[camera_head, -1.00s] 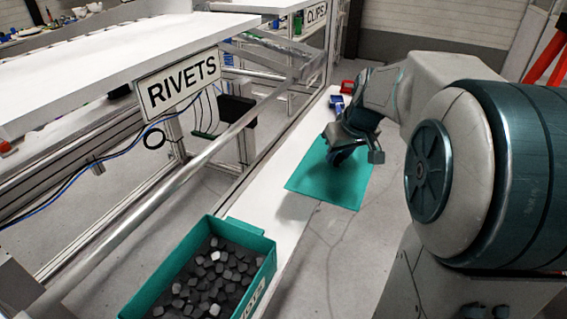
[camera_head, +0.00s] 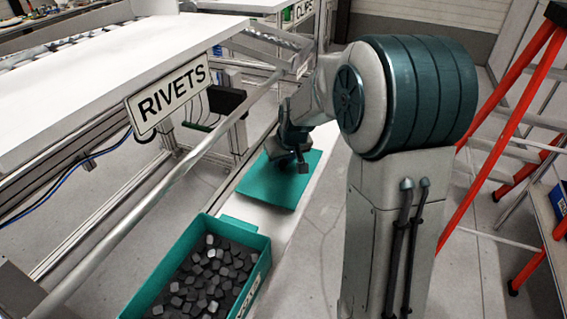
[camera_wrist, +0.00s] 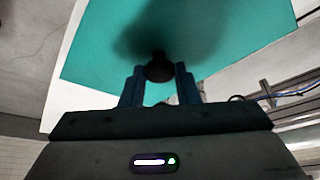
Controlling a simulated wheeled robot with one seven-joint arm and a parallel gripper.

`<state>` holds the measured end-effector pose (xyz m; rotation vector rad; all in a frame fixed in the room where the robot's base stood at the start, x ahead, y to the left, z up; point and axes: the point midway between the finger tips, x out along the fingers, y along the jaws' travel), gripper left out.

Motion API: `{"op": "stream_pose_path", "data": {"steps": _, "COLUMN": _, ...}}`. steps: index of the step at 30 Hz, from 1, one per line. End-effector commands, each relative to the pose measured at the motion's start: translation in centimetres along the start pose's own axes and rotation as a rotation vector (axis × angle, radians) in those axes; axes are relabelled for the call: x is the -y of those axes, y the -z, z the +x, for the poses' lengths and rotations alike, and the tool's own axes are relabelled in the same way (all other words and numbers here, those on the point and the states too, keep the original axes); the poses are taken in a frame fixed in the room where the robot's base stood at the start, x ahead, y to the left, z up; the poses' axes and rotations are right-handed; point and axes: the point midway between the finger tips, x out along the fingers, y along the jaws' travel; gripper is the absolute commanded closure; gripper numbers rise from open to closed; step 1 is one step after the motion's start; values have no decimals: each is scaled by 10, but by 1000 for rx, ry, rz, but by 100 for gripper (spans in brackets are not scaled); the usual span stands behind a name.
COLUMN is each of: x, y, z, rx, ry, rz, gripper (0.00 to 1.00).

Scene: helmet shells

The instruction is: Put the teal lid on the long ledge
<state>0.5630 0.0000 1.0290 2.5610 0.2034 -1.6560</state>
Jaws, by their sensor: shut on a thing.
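The teal lid (camera_head: 300,188) is a flat sheet over the long white ledge (camera_head: 262,216), beyond the teal bin. It also fills much of the wrist view (camera_wrist: 240,40). My gripper (camera_head: 288,166) is above the lid. In the wrist view, the two fingers of my gripper (camera_wrist: 159,82) are shut on the lid's dark round knob (camera_wrist: 158,68). A soft shadow falls on the lid around the knob. The white ledge shows beside the lid's left edge in the wrist view (camera_wrist: 62,85). I cannot tell whether the lid touches the ledge.
A teal bin (camera_head: 262,243) full of dark rivets stands at the near end of the ledge. A metal rail (camera_head: 165,185) and a RIVETS sign (camera_head: 170,95) are left of the ledge. An orange ladder (camera_head: 490,140) stands at the right. Bare floor lies right of the ledge.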

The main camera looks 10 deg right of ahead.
Motion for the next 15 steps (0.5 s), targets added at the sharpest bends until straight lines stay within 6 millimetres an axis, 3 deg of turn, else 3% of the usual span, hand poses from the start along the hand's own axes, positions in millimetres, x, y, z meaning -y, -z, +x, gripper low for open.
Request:
{"op": "stream_pose_path", "data": {"steps": 5, "x": 0, "y": -9, "z": 18, "rx": 2, "ry": 1, "rz": 1, "gripper": 96}}
{"op": "stream_pose_path", "data": {"steps": 15, "x": 0, "y": -10, "z": 22, "rx": 1, "ry": 0, "rz": 0, "gripper": 96}}
